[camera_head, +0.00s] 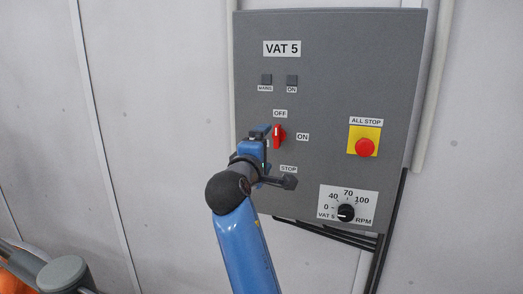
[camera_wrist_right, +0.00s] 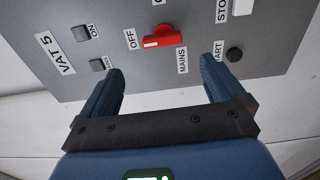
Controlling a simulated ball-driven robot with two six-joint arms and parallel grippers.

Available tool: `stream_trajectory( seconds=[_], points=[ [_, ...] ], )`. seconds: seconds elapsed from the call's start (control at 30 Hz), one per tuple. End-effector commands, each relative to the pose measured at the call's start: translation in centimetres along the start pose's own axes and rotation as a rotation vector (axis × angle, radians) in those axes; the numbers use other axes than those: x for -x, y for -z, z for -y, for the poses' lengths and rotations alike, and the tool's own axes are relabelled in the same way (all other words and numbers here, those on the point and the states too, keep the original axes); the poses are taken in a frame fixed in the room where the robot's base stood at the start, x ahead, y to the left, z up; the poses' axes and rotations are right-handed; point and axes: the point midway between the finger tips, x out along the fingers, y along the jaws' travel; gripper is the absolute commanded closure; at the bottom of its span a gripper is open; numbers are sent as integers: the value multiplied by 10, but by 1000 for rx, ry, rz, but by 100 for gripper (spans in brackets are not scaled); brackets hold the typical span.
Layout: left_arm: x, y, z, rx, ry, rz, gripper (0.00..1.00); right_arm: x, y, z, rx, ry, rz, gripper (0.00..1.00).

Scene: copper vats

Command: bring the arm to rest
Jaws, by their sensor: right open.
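My right gripper (camera_head: 272,152) is in front of the left half of the grey VAT 5 control panel (camera_head: 330,60). In the right wrist view its two blue fingers (camera_wrist_right: 161,66) are spread apart with nothing between them. The red rotary switch (camera_head: 279,135) sits just beyond the fingers; it also shows in the right wrist view (camera_wrist_right: 163,38). The white mark on its handle is at the OFF label side. The fingers look apart from the switch. My left gripper is not in view.
The panel has a red ALL STOP button (camera_head: 365,147) on a yellow plate and a black RPM knob (camera_head: 346,213). A black button (camera_wrist_right: 234,54) and a white button (camera_wrist_right: 243,6) are near the right finger. Black cables (camera_head: 392,225) hang at the panel's lower right.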

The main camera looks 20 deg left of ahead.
Motion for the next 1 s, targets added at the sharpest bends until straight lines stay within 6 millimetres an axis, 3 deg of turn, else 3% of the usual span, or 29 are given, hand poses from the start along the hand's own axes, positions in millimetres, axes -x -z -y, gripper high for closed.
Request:
stream_trajectory(
  seconds=[0.37, 0.47, 0.67, 0.73, 0.87, 1.0],
  points=[
    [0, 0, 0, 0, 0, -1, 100, 0, 1, -2, -40, -11, -6, 4],
    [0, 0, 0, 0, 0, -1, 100, 1, 10, -12, -118, -56, -51, 4],
    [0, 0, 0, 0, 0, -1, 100, 20, 30, -54, -383, -199, -244, 4],
    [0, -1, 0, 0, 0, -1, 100, 29, 36, -50, -476, -231, -329, 4],
    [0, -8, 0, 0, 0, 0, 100, 38, 36, -18, -623, -259, -457, 4],
    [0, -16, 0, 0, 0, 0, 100, 46, 22, 33, -757, -257, -564, 4]
  ],
)
